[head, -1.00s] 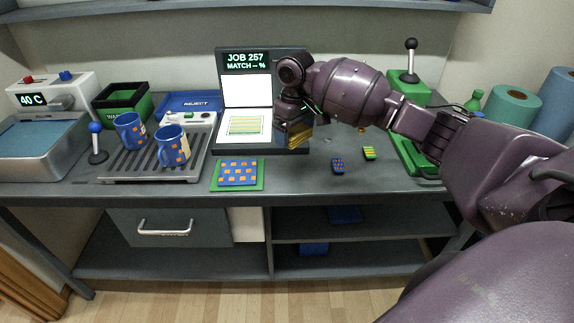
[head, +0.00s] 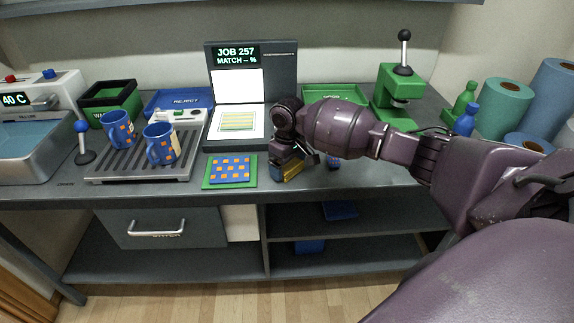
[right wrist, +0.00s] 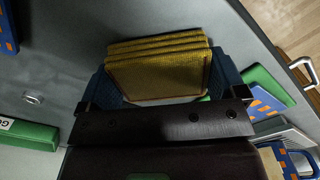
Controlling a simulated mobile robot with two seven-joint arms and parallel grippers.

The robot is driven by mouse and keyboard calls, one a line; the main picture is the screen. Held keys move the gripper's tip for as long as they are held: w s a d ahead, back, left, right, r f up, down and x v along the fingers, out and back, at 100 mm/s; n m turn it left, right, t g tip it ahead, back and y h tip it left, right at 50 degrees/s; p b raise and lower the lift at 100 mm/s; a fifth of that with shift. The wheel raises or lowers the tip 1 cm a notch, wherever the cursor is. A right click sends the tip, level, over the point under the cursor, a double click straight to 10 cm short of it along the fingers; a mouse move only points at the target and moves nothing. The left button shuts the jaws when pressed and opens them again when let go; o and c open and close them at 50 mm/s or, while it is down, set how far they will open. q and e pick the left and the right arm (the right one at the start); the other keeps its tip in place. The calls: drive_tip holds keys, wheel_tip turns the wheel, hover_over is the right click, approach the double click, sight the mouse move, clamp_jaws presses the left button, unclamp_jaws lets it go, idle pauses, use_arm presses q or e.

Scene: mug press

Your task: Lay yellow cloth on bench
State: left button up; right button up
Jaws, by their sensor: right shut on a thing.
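The yellow cloth (head: 292,172) is a folded, layered pad, also plain in the right wrist view (right wrist: 160,72). My right gripper (head: 286,164) is shut on it, with a blue finger on each side of the cloth in the wrist view. The cloth is over the front part of the grey bench (head: 385,178), just right of the green mat. I cannot tell whether it touches the bench. Its far side is partly hidden by the gripper. My left gripper is not in view.
A green mat (head: 206,182) carries a blue sheet with orange squares (head: 232,169). Behind stands the job screen unit (head: 285,60). Two blue mugs (head: 160,146) stand on a slatted rack (head: 105,178) at left. A green press (head: 402,88) is at back right. Bench front right is clear.

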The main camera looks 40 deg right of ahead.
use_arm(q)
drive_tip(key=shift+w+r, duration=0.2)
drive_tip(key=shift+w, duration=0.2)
use_arm(e)
drive_tip(key=o, duration=0.5)
drive_tip(key=shift+f, duration=0.1)
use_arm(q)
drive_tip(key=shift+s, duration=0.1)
use_arm(e)
drive_tip(key=shift+o, duration=0.2)
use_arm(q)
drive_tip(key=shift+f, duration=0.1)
use_arm(e)
drive_tip(key=shift+r, duration=0.2)
use_arm(q)
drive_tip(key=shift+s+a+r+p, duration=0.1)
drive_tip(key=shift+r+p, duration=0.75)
drive_tip(key=shift+p, duration=0.15)
use_arm(e)
wheel_tip(320, 180, up, 12)
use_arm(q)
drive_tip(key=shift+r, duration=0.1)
